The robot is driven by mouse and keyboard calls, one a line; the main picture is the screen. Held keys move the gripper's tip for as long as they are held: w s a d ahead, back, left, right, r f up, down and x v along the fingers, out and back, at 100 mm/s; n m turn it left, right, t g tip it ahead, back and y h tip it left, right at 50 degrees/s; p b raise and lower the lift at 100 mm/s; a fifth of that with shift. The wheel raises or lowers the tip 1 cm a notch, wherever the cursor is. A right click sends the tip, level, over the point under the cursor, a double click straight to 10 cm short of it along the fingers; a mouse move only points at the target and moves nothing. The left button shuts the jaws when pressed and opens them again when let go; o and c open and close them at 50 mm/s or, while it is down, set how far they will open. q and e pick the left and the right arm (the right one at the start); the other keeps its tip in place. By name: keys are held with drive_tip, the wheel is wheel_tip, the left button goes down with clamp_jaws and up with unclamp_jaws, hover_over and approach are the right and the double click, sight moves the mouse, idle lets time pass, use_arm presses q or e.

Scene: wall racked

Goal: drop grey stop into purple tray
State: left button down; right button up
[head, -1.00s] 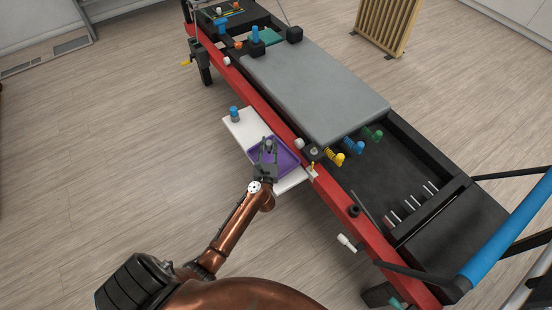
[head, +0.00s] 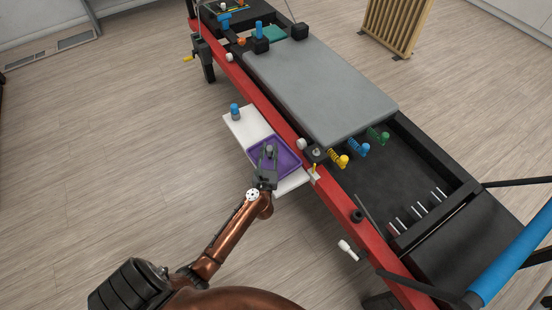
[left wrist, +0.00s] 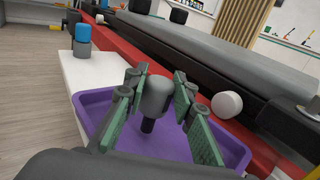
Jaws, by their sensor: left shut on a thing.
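The grey stop (head: 269,149) is between the fingertips of my left gripper (head: 267,157), which is shut on it. In the left wrist view the stop (left wrist: 157,96) is upright, with a wide grey top and a narrow dark stem below. The purple tray (head: 291,167) is a shallow open tray on a white shelf. The stop is over the tray; the left wrist view shows the tray (left wrist: 188,146) beneath the fingers. I cannot tell how far the stem is above the tray floor. My right gripper is not in view.
A blue-topped cylinder (head: 235,112) stands on the white shelf (head: 248,127) behind the tray. A red rail (head: 272,113) runs along the shelf's far side, with a white knob (left wrist: 227,104) near the gripper. The floor left of the shelf is clear.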

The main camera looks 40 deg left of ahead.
use_arm(q)
drive_tip(key=c, duration=1.5)
unclamp_jaws()
drive_tip(key=shift+c, duration=0.2)
drive_tip(key=shift+s+d, duration=0.1)
drive_tip(key=shift+s+d, duration=0.15)
drive_tip(key=shift+s, duration=0.15)
drive_tip(key=v, duration=1.1)
